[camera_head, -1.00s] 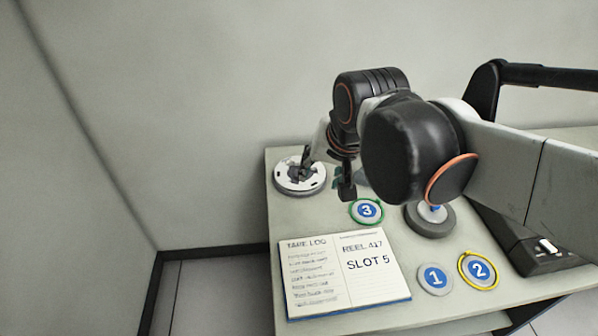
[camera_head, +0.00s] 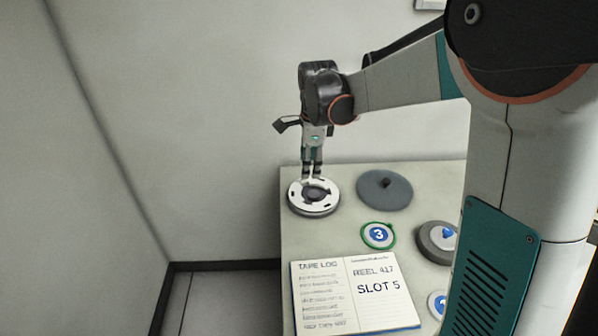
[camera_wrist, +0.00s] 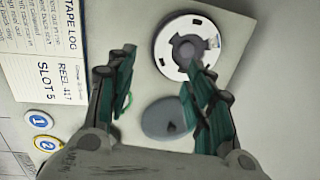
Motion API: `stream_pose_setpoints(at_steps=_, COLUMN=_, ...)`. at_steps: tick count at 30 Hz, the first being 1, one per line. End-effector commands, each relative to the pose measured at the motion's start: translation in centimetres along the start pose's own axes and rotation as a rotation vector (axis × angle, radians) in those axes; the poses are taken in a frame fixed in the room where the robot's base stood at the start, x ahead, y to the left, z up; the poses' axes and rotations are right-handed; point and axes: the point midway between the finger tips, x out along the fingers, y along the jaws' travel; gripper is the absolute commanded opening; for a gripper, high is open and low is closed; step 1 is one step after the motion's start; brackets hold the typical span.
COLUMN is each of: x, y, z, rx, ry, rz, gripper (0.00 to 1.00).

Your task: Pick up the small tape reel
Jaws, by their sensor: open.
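A round white reel (camera_head: 301,196) with a dark hub and dark slots is the thing here that looks like a tape reel. It lies on a dark round base at the table's far left corner. In the wrist view the reel (camera_wrist: 165,48) shows beyond the fingers, closer to the right one. My gripper (camera_head: 312,174) points down over the reel's far side; contact cannot be told. In the wrist view my gripper (camera_wrist: 160,62) has its two green and black fingers spread apart, with nothing between them.
A grey disc with a black knob (camera_head: 384,196) lies right of the reel. My arm hides the table's right side.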

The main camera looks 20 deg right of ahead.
Motion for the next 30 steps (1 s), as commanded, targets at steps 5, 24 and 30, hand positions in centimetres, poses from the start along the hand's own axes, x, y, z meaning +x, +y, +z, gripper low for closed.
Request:
stream_pose_setpoints(at_steps=5, x=3.6, y=-2.6, z=0.6, rx=0.224, ry=0.02, rz=0.057, gripper=0.48)
stream_pose_setpoints(at_steps=24, x=12.4, y=-4.6, z=0.9, rx=0.555, ry=0.071, rz=0.13, gripper=0.48)
stream_pose_setpoints(at_steps=30, x=16.0, y=-4.1, z=0.8, rx=0.554, ry=0.07, rz=0.13, gripper=0.48)
